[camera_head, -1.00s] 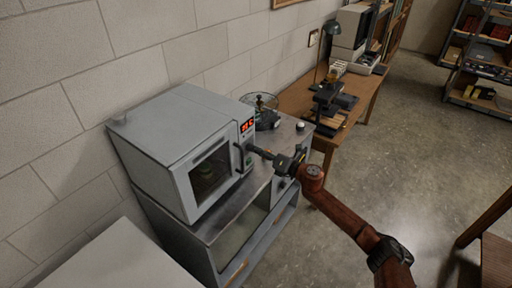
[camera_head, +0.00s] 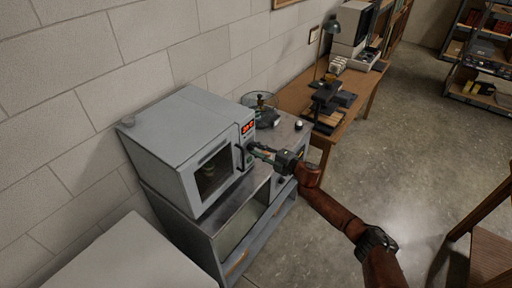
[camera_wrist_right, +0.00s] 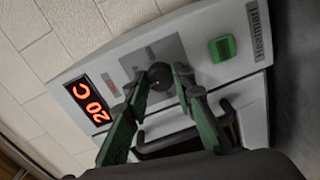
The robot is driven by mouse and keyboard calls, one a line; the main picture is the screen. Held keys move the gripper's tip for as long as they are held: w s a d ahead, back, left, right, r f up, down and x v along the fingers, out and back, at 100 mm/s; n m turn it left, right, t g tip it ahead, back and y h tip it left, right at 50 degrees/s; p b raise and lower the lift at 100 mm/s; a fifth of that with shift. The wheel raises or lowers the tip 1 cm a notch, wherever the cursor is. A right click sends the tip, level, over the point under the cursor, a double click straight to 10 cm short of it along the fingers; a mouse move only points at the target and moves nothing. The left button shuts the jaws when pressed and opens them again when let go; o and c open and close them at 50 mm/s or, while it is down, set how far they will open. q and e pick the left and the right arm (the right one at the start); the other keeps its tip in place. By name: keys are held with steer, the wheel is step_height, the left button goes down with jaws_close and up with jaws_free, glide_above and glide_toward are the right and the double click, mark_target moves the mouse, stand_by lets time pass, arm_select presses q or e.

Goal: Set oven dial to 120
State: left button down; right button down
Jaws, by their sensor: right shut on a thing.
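The oven (camera_head: 190,150) is a grey box with a glass door and a red lit display (camera_head: 248,127). In the right wrist view, the display (camera_wrist_right: 90,98) shows "20 C"; any digit before the 2 cannot be made out. The dark round dial (camera_wrist_right: 160,74) is on the oven's front panel, between the display and a green switch (camera_wrist_right: 222,48). My right gripper (camera_head: 255,149) is at the panel, shut on the dial. In the wrist view its two green fingers (camera_wrist_right: 161,80) lie on either side of the dial. My left gripper is not in view.
The oven's dark door handle (camera_wrist_right: 180,140) is close below the fingers. The oven stands on a metal-topped cabinet (camera_head: 222,207). A glass-covered item (camera_head: 260,100) is behind it. A wooden desk (camera_head: 300,92) with equipment is beyond. Open floor lies to the right.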

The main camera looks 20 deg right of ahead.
steer(key=m+p, duration=0.1)
steer(key=m, duration=0.2)
steer(key=shift+p, duration=0.4)
steer(key=shift+m+p, duration=0.55)
steer(key=shift+m, duration=1.05)
steer(key=shift+f, duration=0.1)
steer(key=c, duration=1.6)
jaws_free()
